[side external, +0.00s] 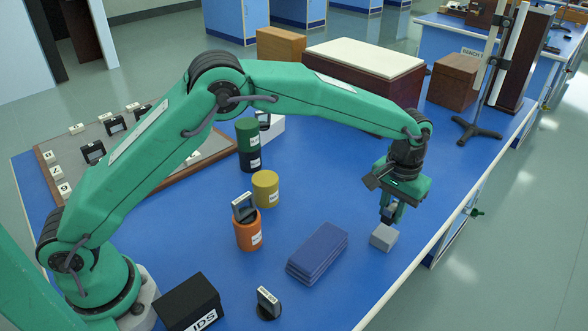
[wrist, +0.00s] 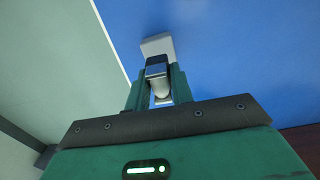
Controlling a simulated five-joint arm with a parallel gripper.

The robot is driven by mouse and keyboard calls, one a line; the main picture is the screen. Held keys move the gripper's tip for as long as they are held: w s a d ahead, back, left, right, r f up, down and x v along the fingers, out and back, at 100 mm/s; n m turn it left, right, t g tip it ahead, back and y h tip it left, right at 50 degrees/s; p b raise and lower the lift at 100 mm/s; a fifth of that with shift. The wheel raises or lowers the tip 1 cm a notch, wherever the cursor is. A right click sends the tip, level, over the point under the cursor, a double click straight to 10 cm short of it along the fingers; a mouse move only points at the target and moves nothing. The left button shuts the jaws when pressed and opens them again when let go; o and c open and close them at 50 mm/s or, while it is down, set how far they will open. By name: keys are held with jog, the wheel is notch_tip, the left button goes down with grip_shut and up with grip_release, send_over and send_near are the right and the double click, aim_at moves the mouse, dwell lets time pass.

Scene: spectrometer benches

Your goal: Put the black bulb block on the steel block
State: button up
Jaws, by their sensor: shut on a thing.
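The steel block (side external: 383,237) is a small light grey block on the blue bench top near its right edge. In the wrist view, it shows (wrist: 157,45) just beyond my fingertips. My gripper (side external: 388,214) points down right at the steel block. It is shut on the black bulb block, which shows between the fingers in the wrist view (wrist: 156,69) with a pale rounded bulb part. In the side view the bulb block is mostly hidden by the fingers. I cannot tell whether it touches the steel block's top.
Orange (side external: 248,236), yellow (side external: 265,189) and green (side external: 247,136) cylinders stand farther left. A black box (side external: 187,302) and a small labelled stand (side external: 268,301) are in front. The bench edge is close on the right.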

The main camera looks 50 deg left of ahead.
aim_at(388, 223)
jog(key=shift+f, duration=2)
jog(key=shift+f, duration=0.1)
jog(key=o, duration=1)
notch_tip(388, 223, up, 12)
jog(key=shift+f, duration=0.15)
jog(key=shift+r, duration=0.3)
